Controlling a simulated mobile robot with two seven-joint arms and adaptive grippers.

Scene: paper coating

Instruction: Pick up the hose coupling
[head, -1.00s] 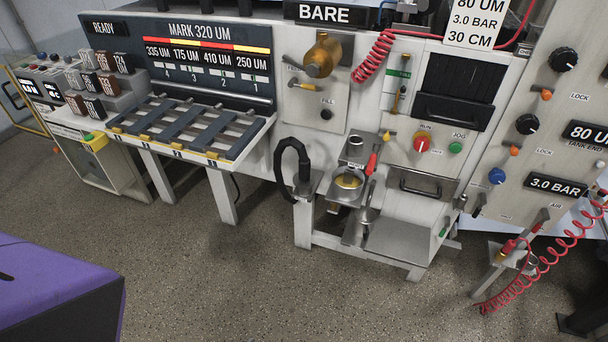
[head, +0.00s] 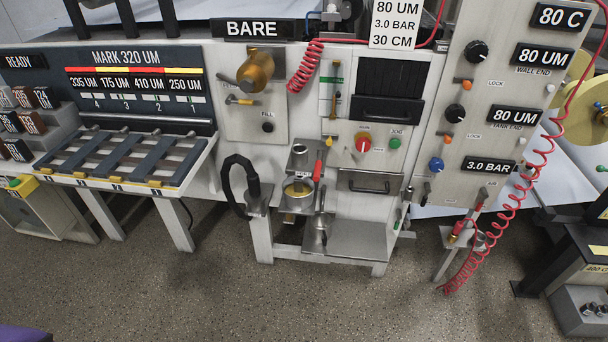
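A black hose (head: 228,184) arches at the front of the white machine in the head view. Its right end is a thick dark end piece, which looks like the hose coupling (head: 253,187), upright at a small grey bracket (head: 258,207). Whether it is seated in the bracket or only rests there is too small to tell. Neither of my grippers is in view.
A steel cup (head: 298,189) and a red-handled tool (head: 318,170) are right of the coupling. A metal shelf (head: 358,240) sits below them. A coiled red hose (head: 505,220) hangs at the right. The speckled floor (head: 200,290) in front is clear.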

